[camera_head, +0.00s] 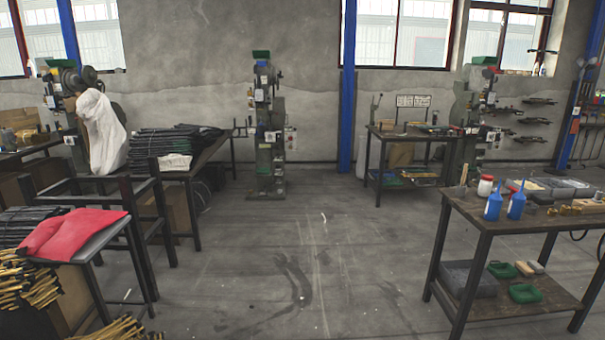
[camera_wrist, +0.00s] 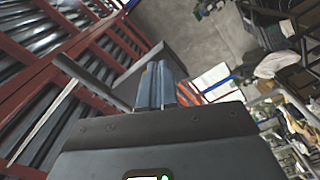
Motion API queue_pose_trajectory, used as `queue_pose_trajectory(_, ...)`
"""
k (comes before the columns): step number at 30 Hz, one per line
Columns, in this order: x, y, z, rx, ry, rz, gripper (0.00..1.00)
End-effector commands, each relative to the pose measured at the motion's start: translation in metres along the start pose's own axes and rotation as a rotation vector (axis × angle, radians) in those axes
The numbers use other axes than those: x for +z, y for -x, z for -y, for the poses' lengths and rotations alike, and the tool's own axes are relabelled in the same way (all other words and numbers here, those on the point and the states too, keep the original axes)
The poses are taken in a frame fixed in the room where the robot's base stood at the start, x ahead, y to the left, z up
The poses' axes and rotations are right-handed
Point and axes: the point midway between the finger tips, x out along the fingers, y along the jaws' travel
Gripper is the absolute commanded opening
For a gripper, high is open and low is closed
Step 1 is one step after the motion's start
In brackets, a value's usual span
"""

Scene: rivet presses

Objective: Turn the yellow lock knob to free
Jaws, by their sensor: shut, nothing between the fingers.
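I cannot make out a yellow lock knob in either view; at this distance small parts on the machines are too small to tell. A green rivet press (camera_head: 266,150) stands upright against the back wall in the middle of the head view. A second press (camera_head: 68,84) stands at the left, partly hidden by a white cloth. A third press (camera_head: 468,105) stands at the right behind tables. My gripper (camera_wrist: 158,84) shows only in the wrist view, with its fingers together and empty. It is not near any press in that view.
A wooden-topped table (camera_head: 478,212) with blue bottles stands at the right. A small table (camera_head: 410,134) is at the back. A dark frame table (camera_head: 205,155) with black stock and a red cloth (camera_head: 72,232) are at the left. The middle floor (camera_head: 310,250) is clear. Red racks (camera_wrist: 75,75) fill the wrist view's left.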

Motion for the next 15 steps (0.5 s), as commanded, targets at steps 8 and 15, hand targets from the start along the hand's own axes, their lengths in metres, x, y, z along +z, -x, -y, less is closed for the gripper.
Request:
queue_pose_trajectory(8,-0.0031,0.0001,-0.0012,0.0,0.0,0.0,0.0)
queue_pose_trajectory(15,-0.0057,0.0003,-0.0022,0.0,0.0,0.0,0.0)
